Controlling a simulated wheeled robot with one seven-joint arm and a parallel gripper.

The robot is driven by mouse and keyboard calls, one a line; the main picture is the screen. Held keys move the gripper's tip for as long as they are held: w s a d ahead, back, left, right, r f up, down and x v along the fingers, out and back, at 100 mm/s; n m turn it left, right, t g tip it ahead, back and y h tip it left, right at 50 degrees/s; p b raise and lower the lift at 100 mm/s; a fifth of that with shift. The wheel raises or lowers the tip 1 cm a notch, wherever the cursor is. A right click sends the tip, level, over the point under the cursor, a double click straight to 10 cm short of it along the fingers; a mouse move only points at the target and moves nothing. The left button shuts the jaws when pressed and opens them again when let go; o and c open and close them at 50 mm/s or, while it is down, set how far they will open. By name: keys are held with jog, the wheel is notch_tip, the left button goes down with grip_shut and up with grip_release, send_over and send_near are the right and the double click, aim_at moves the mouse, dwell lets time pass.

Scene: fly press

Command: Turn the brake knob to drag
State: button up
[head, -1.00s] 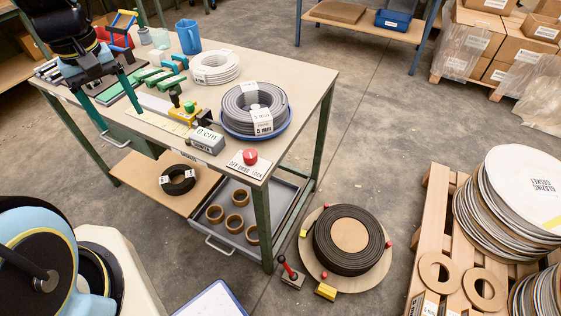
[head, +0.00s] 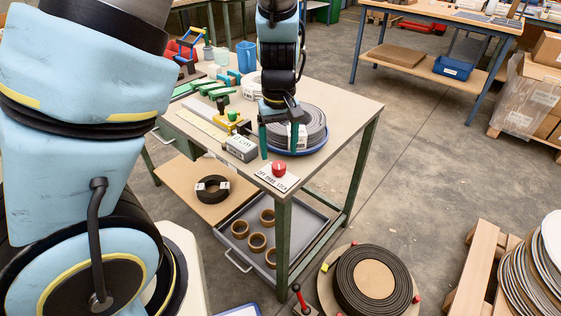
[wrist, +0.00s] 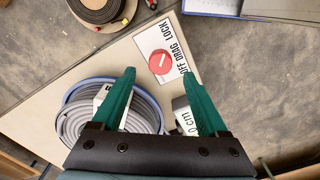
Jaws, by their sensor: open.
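The red brake knob (head: 279,168) sits on a white plate (head: 266,177) at the near corner of the workbench. In the wrist view the knob (wrist: 160,62) has a short white mark, and the plate (wrist: 149,36) reads OFF, DRAG, LOCK along one side. I cannot tell surely which word the mark points at. My gripper (head: 284,153) points down above the knob, green fingers spread. In the wrist view the knob shows just beyond and between the open fingertips (wrist: 157,73), apart from both.
A grey coil in a blue tray (head: 318,146) lies close behind the gripper. A grey block marked cm (head: 241,148) stands left of the plate. Green clamps and a blue jug (head: 246,56) are further back. A disc with a dark coil (head: 335,260) lies on the floor.

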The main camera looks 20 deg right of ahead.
aim_at(278, 164)
jog(key=shift+f, duration=2.35)
grip_shut()
